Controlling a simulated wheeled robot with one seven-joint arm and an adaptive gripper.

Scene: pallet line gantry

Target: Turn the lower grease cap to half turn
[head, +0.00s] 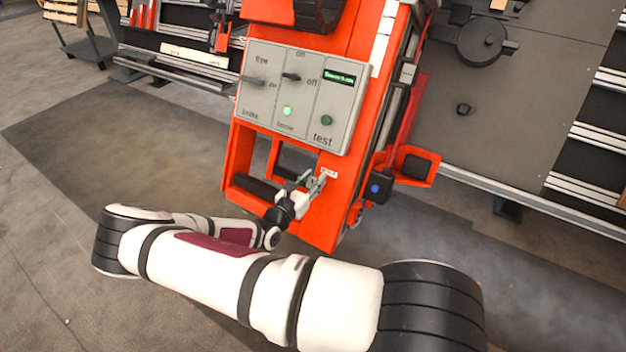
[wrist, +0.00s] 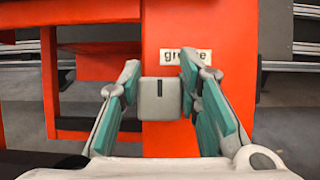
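The lower grease cap (wrist: 160,100) is a small grey block-shaped knob on the orange-red panel, just below a white "grease" label (wrist: 186,57). A short dark vertical mark shows on the upper middle of its face. In the head view my gripper (head: 318,184) is at the lower part of the orange machine, by the small white label. The cap itself is mostly hidden there by the fingers.
A grey control panel (head: 301,97) with switches, a lit green lamp and a small display sits above my gripper. An open orange frame (head: 240,150) is to the left. A dark box with a blue button (head: 375,188) sticks out to the right.

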